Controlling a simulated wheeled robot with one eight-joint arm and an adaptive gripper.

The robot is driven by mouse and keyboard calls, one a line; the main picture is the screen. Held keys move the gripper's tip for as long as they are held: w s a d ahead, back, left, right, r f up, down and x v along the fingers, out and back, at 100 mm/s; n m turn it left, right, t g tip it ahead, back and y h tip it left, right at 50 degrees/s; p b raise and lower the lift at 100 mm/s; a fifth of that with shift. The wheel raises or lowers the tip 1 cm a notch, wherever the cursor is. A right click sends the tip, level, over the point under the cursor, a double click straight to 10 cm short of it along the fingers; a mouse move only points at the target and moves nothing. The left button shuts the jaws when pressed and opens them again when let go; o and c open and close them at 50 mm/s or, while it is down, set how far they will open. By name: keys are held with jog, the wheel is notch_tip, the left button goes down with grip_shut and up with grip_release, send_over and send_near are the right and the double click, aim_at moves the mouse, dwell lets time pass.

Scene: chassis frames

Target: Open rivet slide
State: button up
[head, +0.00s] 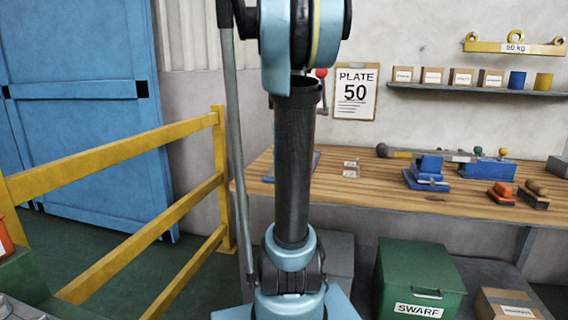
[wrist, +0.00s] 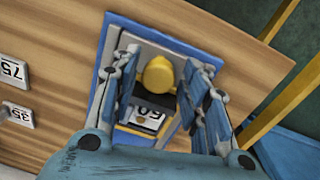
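In the wrist view, a blue-edged unit (wrist: 118,22) sits on the wooden bench, with a grey top, a dark bar and a round yellow knob (wrist: 158,75). I take it for the rivet slide, though no label naming it shows. My gripper (wrist: 160,62) is open, with one finger on each side of the knob. Whether either finger touches it, I cannot tell. In the head view my own arm hides my gripper and most of the unit; only a blue edge (head: 316,160) shows behind the arm.
The bench (head: 350,187) carries number tags (head: 351,169), blue tools (head: 428,170) and orange and brown handled blocks (head: 502,191) to the right. A yellow railing (head: 120,154) stands left. A green SWARF bin (head: 418,278) stands below the bench.

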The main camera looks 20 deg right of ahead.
dwell(0.3)
notch_tip(320, 180, up, 12)
jog(key=shift+w+a, duration=0.15)
jog(key=shift+a, duration=0.05)
dwell(0.4)
jog(key=shift+f, duration=0.1)
